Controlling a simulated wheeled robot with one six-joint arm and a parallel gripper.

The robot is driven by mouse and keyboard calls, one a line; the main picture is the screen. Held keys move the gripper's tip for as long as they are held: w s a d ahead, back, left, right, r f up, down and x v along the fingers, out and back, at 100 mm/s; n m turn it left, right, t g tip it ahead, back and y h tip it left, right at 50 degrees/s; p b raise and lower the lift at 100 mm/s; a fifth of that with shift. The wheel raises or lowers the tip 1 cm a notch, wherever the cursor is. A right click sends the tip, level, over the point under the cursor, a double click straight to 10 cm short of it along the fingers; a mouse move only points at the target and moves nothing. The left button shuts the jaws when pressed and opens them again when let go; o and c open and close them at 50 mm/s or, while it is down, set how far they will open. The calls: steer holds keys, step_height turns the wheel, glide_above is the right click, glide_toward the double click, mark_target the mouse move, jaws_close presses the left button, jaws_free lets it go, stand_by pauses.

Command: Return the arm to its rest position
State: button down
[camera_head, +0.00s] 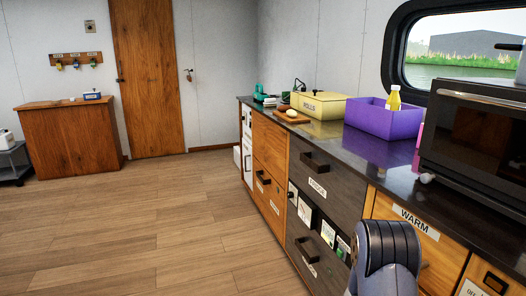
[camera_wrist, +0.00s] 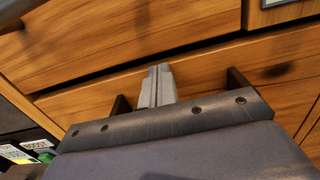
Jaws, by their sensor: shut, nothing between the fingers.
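My gripper (camera_wrist: 158,85) shows in the wrist view with its two grey fingers together, shut and empty. It points at the wooden drawer fronts (camera_wrist: 130,45), close to them; whether it touches them I cannot tell. In the head view a grey rounded link of my arm stands at the bottom right, in front of the counter drawers. My gripper itself does not show in the head view.
The dark counter (camera_head: 374,153) carries a yellow box (camera_head: 318,106), a purple bin (camera_head: 384,119) and a dark oven (camera_head: 478,140). Drawers with handles, such as the dark fridge drawer (camera_head: 330,172), line its front. The wooden floor (camera_head: 150,220) to the left is clear.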

steer(key=shift+v, duration=0.85)
steer(key=shift+s+a, duration=0.1)
steer(key=shift+a, duration=0.05)
